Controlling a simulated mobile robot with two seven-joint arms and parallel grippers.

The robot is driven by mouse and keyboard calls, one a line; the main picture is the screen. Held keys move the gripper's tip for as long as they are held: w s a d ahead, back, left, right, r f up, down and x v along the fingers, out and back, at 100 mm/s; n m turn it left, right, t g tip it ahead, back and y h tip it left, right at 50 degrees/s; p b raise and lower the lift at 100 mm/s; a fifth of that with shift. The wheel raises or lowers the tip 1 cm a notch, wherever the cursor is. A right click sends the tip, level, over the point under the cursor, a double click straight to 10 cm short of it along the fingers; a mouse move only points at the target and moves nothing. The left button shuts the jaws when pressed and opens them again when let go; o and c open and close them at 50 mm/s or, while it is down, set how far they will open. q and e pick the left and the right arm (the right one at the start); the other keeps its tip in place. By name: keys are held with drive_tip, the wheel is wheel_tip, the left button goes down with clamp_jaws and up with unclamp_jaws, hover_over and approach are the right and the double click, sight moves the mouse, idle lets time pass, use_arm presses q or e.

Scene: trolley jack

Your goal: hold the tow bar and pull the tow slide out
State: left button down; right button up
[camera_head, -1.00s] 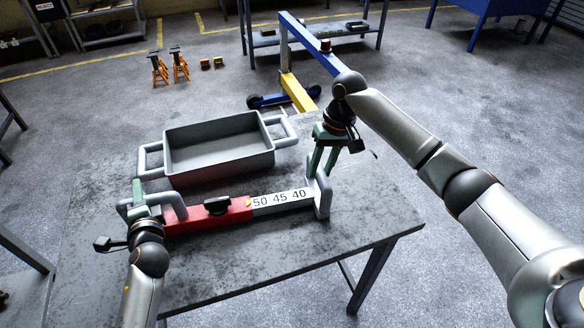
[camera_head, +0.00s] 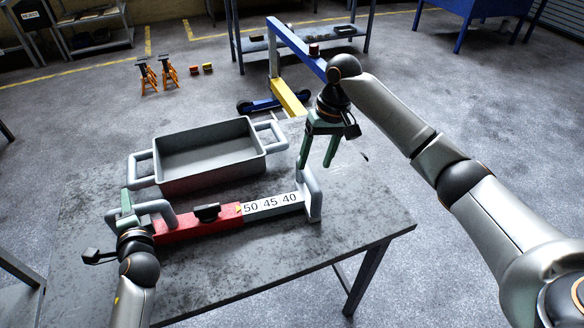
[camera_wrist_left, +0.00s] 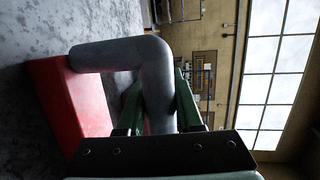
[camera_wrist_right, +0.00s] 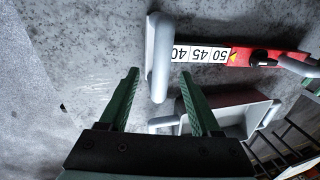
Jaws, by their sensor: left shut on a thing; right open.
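The tow bar has a red sleeve (camera_head: 180,226) with a black knob (camera_head: 207,212), lying across the grey table. The tow slide (camera_head: 272,205) comes out of the sleeve's right end and shows 50, 45 and 40. A grey upright handle (camera_head: 313,195) ends the slide. My left gripper (camera_head: 127,203) is shut on the grey handle (camera_head: 157,207) at the sleeve's left end; the left wrist view shows its fingers around this handle (camera_wrist_left: 157,60). My right gripper (camera_head: 316,163) is open and empty, just behind and above the slide's handle, which lies outside its fingers in the right wrist view (camera_wrist_right: 158,55).
A grey tray (camera_head: 212,172) with side handles stands behind the tow bar. The table (camera_head: 250,275) is bare in front of the bar and at its right. A blue and yellow hoist (camera_head: 285,95) and orange stands (camera_head: 148,78) are on the floor behind.

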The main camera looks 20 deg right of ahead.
use_arm(q)
drive_tip(key=shift+d, duration=0.2)
use_arm(e)
wheel_tip(320, 180, up, 8)
drive_tip(key=d, duration=0.1)
drive_tip(key=shift+d, duration=0.35)
drive_tip(key=shift+s+f, duration=0.1)
drive_tip(key=shift+f, duration=0.05)
use_arm(q)
drive_tip(key=c, duration=0.5)
unclamp_jaws()
drive_tip(key=shift+s, duration=0.1)
